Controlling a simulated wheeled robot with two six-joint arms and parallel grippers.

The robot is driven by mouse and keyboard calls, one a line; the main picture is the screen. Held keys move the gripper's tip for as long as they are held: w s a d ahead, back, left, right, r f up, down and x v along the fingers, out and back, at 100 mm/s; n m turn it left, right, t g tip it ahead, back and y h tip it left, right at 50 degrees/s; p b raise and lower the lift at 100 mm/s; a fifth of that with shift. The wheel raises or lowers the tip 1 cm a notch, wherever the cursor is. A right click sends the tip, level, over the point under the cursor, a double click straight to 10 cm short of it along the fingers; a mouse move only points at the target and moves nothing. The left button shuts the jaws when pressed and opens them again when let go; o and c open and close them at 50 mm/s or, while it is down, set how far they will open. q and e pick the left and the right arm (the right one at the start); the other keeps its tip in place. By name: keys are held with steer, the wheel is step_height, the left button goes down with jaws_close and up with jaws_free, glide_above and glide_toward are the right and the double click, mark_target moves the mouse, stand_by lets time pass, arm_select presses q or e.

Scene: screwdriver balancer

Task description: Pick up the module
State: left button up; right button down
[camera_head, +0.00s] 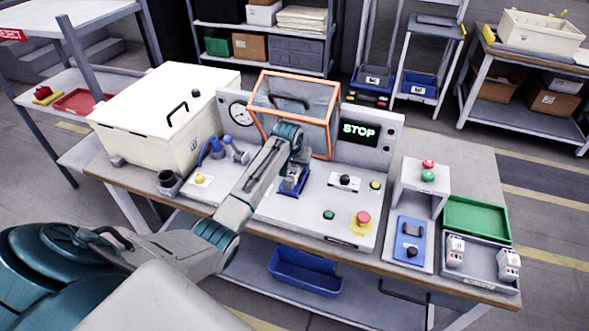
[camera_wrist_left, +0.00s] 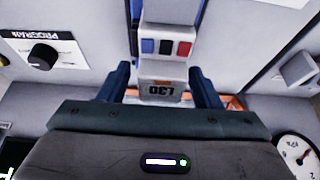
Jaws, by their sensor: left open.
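The module (camera_wrist_left: 164,68) shows in the left wrist view as a pale block with blue, red and dark squares and an upside-down label. My left gripper (camera_wrist_left: 163,88) is open, with one dark blue finger on each side of the module and visible gaps between. In the head view my left gripper (camera_head: 293,181) points down at the middle of the white machine (camera_head: 268,208), in front of the orange-framed clear guard (camera_head: 296,112). It hides the module there. My right gripper is in neither view.
A dial gauge (camera_head: 240,114) and a STOP display (camera_head: 359,131) flank the guard. A cream lidded box (camera_head: 160,110) stands left. On the right are a button stand (camera_head: 425,185), a green tray (camera_head: 477,219) and a grey tray (camera_head: 480,266) with two white modules (camera_head: 508,263).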

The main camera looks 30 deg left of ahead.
arm_select(q)
steer(key=c, duration=1.2)
steer(key=shift+o, duration=0.2)
